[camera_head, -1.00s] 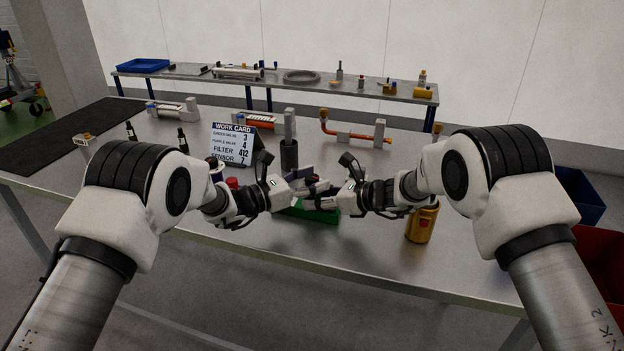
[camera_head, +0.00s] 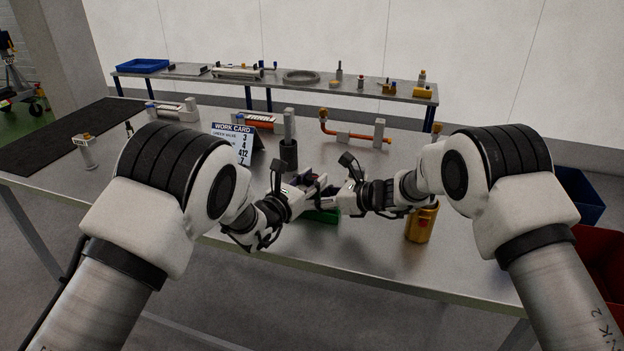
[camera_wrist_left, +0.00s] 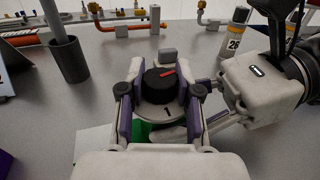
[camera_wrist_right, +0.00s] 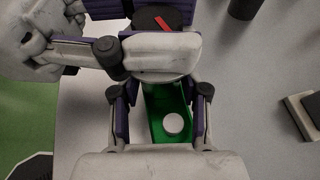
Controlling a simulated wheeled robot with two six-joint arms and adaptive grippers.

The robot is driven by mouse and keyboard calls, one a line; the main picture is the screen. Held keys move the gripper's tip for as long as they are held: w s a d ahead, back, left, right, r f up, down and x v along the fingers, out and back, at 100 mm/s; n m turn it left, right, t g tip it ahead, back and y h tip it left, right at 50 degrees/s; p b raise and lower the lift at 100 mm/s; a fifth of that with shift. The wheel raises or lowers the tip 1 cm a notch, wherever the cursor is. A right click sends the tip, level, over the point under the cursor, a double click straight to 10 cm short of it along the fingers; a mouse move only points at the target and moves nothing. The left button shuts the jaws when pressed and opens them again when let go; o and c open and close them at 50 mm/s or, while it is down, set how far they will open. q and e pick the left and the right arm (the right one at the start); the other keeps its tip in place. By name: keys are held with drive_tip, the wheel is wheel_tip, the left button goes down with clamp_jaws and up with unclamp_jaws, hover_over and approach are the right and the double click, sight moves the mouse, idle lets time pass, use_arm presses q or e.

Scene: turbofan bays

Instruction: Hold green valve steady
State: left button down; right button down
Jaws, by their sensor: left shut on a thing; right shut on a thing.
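The green valve (camera_head: 322,216) sits on the table between my two grippers. Its green body with a white round part shows in the right wrist view (camera_wrist_right: 165,108). Its black knob (camera_wrist_left: 158,80), with a red mark, sits on a grey dial in the left wrist view. My left gripper (camera_head: 308,184) is above the body, its fingers shut on either side of the knob; they show in the left wrist view (camera_wrist_left: 160,95). My right gripper (camera_head: 332,200) is lower and shut on the green body, as the right wrist view (camera_wrist_right: 162,100) shows. The grippers partly hide the valve.
A dark cup with a grey rod (camera_head: 289,153) and a work card (camera_head: 247,148) stand behind the grippers. A gold canister (camera_head: 421,224) stands to the right, close to my right arm. A pipe assembly (camera_head: 350,132) lies farther back. The front of the table is clear.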

use_arm(q)
drive_tip(key=c, duration=0.8)
unclamp_jaws()
drive_tip(key=shift+o, duration=0.2)
drive_tip(key=shift+a, duration=0.1)
drive_tip(key=v, duration=1.2)
